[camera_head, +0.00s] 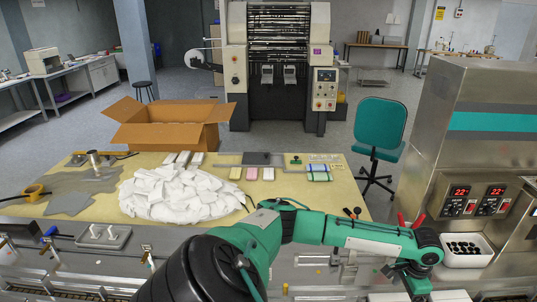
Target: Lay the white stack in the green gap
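A green and black arm comes in from the lower left of centre and reaches right across the machine; I take it as my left arm. Its wrist end (415,277) bends down near the bottom edge at the right. The fingers are not clear there, so I cannot tell open from shut. White flat pieces (450,296) lie beside and below this wrist, cut off by the bottom edge; which is the white stack is unclear. I cannot make out a green gap. My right gripper is not in view.
A heap of white pieces (180,192) lies on the tan worktop (110,220). An open cardboard box (170,125) stands behind it. A steel machine (480,130) with red displays rises at the right, by a white bin (467,258). A teal chair (381,130) stands behind.

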